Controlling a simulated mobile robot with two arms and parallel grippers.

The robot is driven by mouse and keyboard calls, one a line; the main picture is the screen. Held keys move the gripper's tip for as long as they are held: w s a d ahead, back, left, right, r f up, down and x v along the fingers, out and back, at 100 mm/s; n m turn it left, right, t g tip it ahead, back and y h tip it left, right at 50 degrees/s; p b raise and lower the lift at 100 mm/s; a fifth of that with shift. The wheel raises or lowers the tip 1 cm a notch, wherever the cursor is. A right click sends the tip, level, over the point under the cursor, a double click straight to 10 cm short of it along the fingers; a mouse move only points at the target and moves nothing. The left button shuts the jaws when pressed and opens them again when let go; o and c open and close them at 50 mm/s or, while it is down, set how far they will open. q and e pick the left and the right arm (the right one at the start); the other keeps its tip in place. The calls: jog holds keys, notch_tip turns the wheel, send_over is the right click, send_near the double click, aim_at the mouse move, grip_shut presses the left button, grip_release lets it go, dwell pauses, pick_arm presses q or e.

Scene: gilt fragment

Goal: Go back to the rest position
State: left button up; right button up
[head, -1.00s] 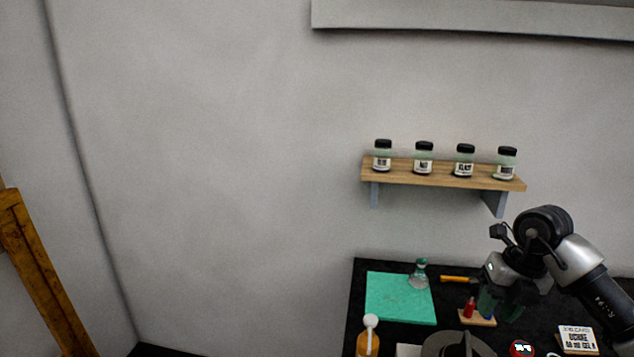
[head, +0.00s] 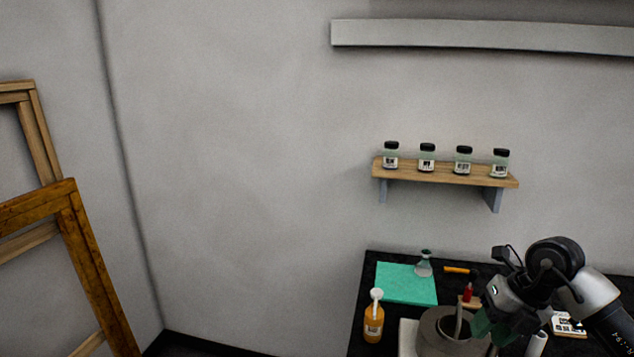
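My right gripper (head: 500,326) hangs over the right part of the black table (head: 366,272), pointing down and left. It is above and just right of a round grey pot (head: 432,333) with a stick-like tool standing in it. Something dark green shows at its fingertips; I cannot tell whether it is the fingers or a held thing, nor whether they are open. My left gripper is out of view.
A green mat (head: 405,284), a small flask (head: 424,265), an orange bottle (head: 374,318), a red item (head: 467,292) and a white label card (head: 568,325) are on the table. A wall shelf (head: 440,174) holds several jars. Wooden frames (head: 95,270) lean at left.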

jog(key=s+a+r+m+t+y, duration=0.1)
jog(key=a+r+t+y, duration=0.15)
jog(key=a+y, duration=0.55)
jog(key=s+a+r+m+t+y, duration=0.15)
jog(key=a+t+y, duration=0.35)
jog(key=a, duration=0.6)
jog(key=s+d+f+m+t+h, duration=0.2)
jog(key=d+f+m+t+h, duration=0.3)
jog(key=m+h, duration=0.6)
jog(key=s+d+f+m+t+h, duration=0.25)
jog(key=d+f+m+h, duration=0.35)
jog(key=m, duration=1)
jog(key=s+a+f+m+g, duration=0.1)
jog(key=s+f+g, duration=0.55)
jog(key=s, duration=0.35)
jog(key=s+f+m+g, duration=0.2)
jog(key=s+f+g, duration=0.45)
jog(key=s, duration=0.35)
notch_tip(320, 180, down, 26)
jog(key=s+g, duration=0.1)
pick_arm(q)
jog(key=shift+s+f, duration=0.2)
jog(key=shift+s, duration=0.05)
pick_arm(e)
jog(key=s+d+f+g, duration=0.1)
jog(key=s+d+f, duration=0.1)
jog(key=s+f, duration=1.4)
jog(key=shift+s+d+f, duration=0.15)
jog(key=shift+d+f, duration=0.1)
jog(key=shift+d, duration=0.05)
